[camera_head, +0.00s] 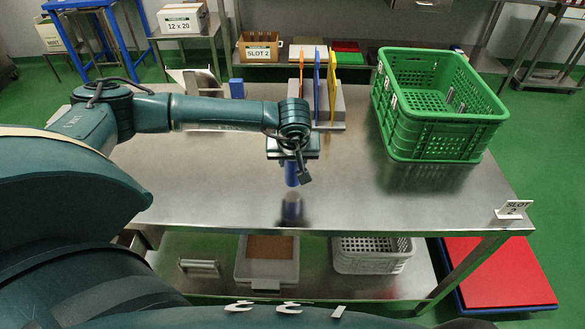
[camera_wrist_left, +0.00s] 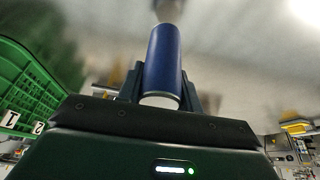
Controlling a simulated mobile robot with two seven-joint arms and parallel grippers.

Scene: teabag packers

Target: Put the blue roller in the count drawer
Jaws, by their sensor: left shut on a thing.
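The blue roller (camera_head: 291,175) is a short blue cylinder with pale metal ends. My left gripper (camera_head: 293,160) is shut on it and holds it roughly upright above the middle of the steel table (camera_head: 200,190). The table shows the roller's reflection beneath it. In the left wrist view the blue roller (camera_wrist_left: 163,58) sits between the fingers of my left gripper (camera_wrist_left: 162,90). I cannot tell which thing is the count drawer. My right gripper is not in view.
A green crate (camera_head: 440,140) stands at the table's right. Orange, blue and yellow upright panels (camera_head: 332,85) stand at the back, behind my left wrist. The front middle of the table is clear. A grey basket (camera_head: 372,255) sits below.

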